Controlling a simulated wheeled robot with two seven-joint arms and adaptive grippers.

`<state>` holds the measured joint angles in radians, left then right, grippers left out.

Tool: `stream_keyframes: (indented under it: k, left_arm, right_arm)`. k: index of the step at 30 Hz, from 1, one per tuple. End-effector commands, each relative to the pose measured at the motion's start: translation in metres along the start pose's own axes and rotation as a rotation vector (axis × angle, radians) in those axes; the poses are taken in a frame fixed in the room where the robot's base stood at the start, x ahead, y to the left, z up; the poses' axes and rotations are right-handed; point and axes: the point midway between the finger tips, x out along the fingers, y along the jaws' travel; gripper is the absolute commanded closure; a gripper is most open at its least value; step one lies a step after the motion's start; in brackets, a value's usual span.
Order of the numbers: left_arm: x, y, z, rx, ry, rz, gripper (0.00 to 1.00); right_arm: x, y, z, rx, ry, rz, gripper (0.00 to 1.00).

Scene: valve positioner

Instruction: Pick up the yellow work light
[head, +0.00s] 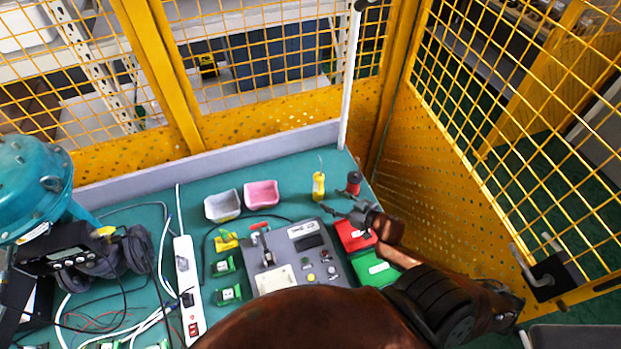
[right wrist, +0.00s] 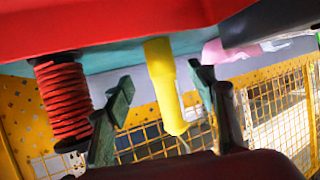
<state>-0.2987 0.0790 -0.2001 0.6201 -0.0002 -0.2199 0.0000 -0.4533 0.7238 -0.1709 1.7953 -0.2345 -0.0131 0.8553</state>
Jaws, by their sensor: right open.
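The yellow work light (head: 318,186) stands upright on the green bench near its back right edge, with a thin hook at its top. My right gripper (head: 333,203) is open and empty, just to the right and front of the light in the head view. In the right wrist view the work light (right wrist: 164,82) shows between and beyond the two open fingers, and this picture is upside down. I cannot tell any contact between fingers and light. My left gripper is not in view.
A red cord spool (head: 353,183) stands close to the right of the light. Red (head: 354,235) and green (head: 374,268) boxes lie below my right gripper. Grey (head: 222,206) and pink (head: 262,194) bins sit to the left. A yellow mesh fence (head: 440,190) rises at the right.

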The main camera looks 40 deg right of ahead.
Motion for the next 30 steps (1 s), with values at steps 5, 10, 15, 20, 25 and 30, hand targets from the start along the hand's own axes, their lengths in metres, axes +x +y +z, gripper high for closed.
stream_keyframes:
  k: [5,10,15,20,25,30]
  left_arm:
    - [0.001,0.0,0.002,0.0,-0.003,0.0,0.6]
    - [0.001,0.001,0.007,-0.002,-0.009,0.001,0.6]
    - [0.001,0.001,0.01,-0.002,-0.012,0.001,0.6]
    - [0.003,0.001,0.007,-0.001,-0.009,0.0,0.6]
    - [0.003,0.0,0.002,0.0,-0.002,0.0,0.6]
    - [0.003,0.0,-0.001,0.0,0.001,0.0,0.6]
  right_arm:
    - [0.013,0.0,0.0,0.0,0.002,0.001,0.48]
    - [0.028,0.002,0.001,0.001,0.001,0.005,0.48]
    - [0.052,0.002,0.003,0.003,0.002,0.006,0.48]
    - [0.071,0.001,0.003,0.002,0.001,0.006,0.48]
    - [0.076,0.001,0.004,0.003,0.0,0.005,0.48]
    - [0.075,0.001,0.004,0.002,0.0,0.005,0.51]
